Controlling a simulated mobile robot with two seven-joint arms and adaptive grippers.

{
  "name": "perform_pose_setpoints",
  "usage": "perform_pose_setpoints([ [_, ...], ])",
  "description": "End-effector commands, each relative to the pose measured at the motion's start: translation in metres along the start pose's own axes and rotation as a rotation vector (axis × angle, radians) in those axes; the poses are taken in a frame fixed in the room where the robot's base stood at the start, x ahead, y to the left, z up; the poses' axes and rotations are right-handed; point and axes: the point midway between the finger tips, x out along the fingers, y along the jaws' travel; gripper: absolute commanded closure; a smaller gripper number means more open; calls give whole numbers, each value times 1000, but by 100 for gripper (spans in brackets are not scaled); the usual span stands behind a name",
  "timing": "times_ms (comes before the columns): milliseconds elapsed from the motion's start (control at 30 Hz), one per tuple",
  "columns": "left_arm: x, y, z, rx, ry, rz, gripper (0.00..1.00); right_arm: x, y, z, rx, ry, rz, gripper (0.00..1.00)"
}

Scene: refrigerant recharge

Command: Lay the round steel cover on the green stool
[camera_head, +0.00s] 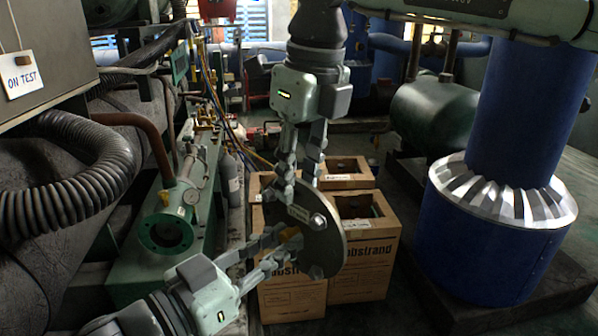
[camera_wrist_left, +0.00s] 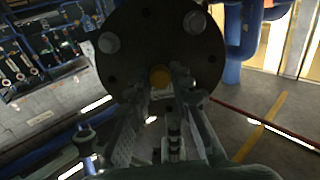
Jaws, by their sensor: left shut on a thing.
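The round steel cover (camera_head: 329,243) is a dark disc with bolt heads and a small label, held upright in the air in the head view. It fills the top of the left wrist view (camera_wrist_left: 150,45), with a yellow piece (camera_wrist_left: 160,77) near its lower edge. My left gripper (camera_head: 284,243) is shut on the cover at its lower left side. My right gripper (camera_head: 292,185) hangs above, its fingers at the cover's upper edge; whether they grip it is unclear. I cannot make out a green stool in either view.
Several cardboard boxes (camera_head: 362,280) stand behind and below the cover. A green pipe flange (camera_head: 166,233) and machinery are at left. A thick blue column (camera_head: 480,245) stands at right, and a green tank (camera_head: 433,115) behind. Some bare floor shows between boxes and column.

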Motion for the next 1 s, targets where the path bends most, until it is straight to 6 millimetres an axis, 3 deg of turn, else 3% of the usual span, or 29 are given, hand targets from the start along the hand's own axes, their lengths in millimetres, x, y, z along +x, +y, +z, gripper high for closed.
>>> perform_pose_setpoints([
  [33,0,1,-4,3,9,3,100,0,0,0,0,0,0,77],
  [233,0,1,-4,3,9,3,100,0,0,0,0,0,0,100],
  [633,0,1,-4,3,8,2,100,-1,2,0,-4,0,3,100],
  [667,0,1,-4,2,8,2,77,-3,2,1,-4,-5,2,100],
  [800,0,0,-3,2,6,2,60,-3,1,1,-2,-5,1,100],
  [1000,0,0,-2,1,3,1,55,-3,0,1,-1,-5,0,100],
])
